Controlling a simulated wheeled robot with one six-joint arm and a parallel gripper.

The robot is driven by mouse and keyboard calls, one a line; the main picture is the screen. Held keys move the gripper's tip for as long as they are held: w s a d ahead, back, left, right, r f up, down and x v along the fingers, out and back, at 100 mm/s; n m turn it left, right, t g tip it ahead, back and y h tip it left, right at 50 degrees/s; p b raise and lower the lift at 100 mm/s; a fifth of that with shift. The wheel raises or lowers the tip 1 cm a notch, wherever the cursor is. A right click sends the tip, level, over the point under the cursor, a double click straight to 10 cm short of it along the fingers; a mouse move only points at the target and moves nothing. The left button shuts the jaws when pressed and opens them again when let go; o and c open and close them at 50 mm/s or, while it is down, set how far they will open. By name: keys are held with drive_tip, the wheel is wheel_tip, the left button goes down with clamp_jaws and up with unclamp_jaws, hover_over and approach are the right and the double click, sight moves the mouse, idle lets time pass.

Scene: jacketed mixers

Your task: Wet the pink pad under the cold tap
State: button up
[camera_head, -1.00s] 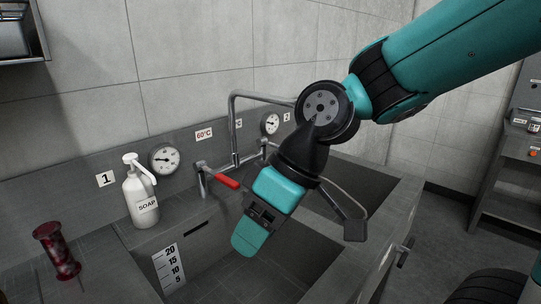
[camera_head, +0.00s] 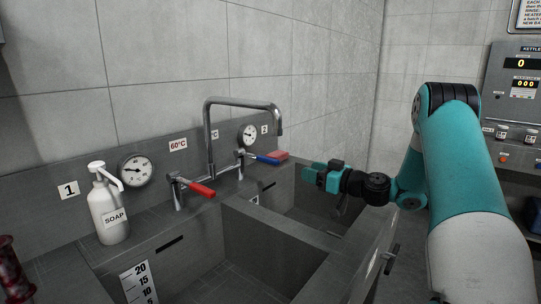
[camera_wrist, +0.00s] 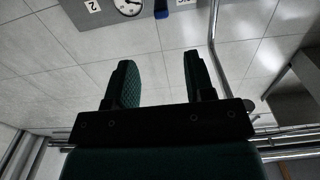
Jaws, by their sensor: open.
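A small pink-red block, seemingly the pink pad (camera_head: 279,154), lies on the back ledge just beyond the blue tap handle (camera_head: 262,158) in the head view. The blue handle also shows in the wrist view (camera_wrist: 161,14), but the pad cannot be made out there. A bent metal spout (camera_head: 243,101) rises between the red tap handle (camera_head: 200,189) and the blue one. My gripper (camera_head: 313,175) is over the right basin, to the right of the pad and apart from it. In the wrist view my gripper (camera_wrist: 160,80) is open, with nothing between its fingers.
Two sink basins lie side by side, parted by a divider (camera_head: 262,218). A soap bottle (camera_head: 112,208) and a gauge (camera_head: 138,170) are at the left. A second gauge (camera_head: 249,134) is behind the spout. A control panel (camera_head: 520,90) stands at the far right.

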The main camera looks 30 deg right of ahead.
sight(259, 157)
drive_tip(key=p+x, duration=1.1)
drive_tip(key=x, duration=0.4)
drive_tip(key=shift+w+a+f+p, duration=0.1)
drive_tip(key=shift+w+a+p, duration=0.15)
drive_tip(key=shift+p, duration=0.1)
drive_tip(key=shift+c, duration=0.5)
